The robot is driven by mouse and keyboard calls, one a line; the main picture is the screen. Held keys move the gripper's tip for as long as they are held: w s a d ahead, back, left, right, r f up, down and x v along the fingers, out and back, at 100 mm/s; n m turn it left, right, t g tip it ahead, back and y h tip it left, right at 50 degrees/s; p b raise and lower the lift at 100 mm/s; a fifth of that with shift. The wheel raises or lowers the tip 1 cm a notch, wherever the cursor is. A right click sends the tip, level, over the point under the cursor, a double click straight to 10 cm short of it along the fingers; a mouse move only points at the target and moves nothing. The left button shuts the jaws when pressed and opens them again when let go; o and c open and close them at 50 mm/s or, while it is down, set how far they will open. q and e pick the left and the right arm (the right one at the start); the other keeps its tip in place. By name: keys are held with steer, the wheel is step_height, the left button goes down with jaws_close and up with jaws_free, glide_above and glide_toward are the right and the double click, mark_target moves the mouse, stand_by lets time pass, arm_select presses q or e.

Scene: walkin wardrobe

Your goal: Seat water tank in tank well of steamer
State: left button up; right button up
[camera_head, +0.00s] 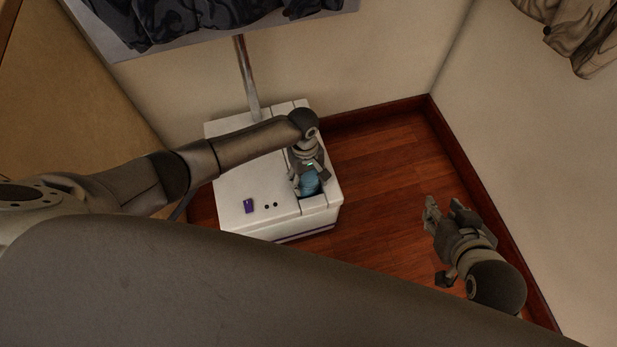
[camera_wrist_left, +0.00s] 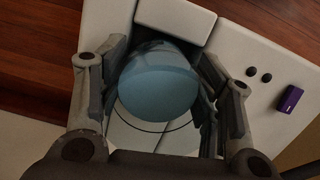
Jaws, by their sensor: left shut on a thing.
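The steamer (camera_head: 236,185) is a white box on the floor by the wall, with a purple switch and two dark buttons on top. The water tank (camera_head: 311,183) is translucent blue and sits at the opening on the steamer's right side. My left gripper (camera_head: 309,174) is above that opening, shut on the tank. In the left wrist view the tank (camera_wrist_left: 158,84) is between the two fingers, over a pale recess, the tank well (camera_wrist_left: 150,137), with a dark ring line. How deep the tank sits is hard to tell. My right gripper (camera_head: 446,207) is apart from the steamer, its fingers spread and empty.
A pole (camera_head: 247,78) rises from the back of the steamer. Dark clothes (camera_head: 200,15) lie on a pale board above it. Patterned cloth (camera_head: 578,35) hangs at the upper right. The wooden floor (camera_head: 385,160) right of the steamer is clear up to the skirting.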

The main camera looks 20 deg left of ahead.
arm_select(q)
steer(key=shift+f, duration=0.1)
arm_select(e)
steer(key=shift+w+a+r, duration=0.1)
steer(key=shift+w+r, duration=0.05)
steer(key=shift+w, duration=0.1)
arm_select(q)
steer(key=shift+f, duration=0.15)
arm_select(e)
steer(key=shift+w+r+t, duration=0.15)
steer(key=shift+t, duration=0.15)
arm_select(q)
steer(key=o, duration=1.4)
step_height(320, 180, up, 12)
steer(key=w+a, duration=0.1)
steer(key=shift+w, duration=0.2)
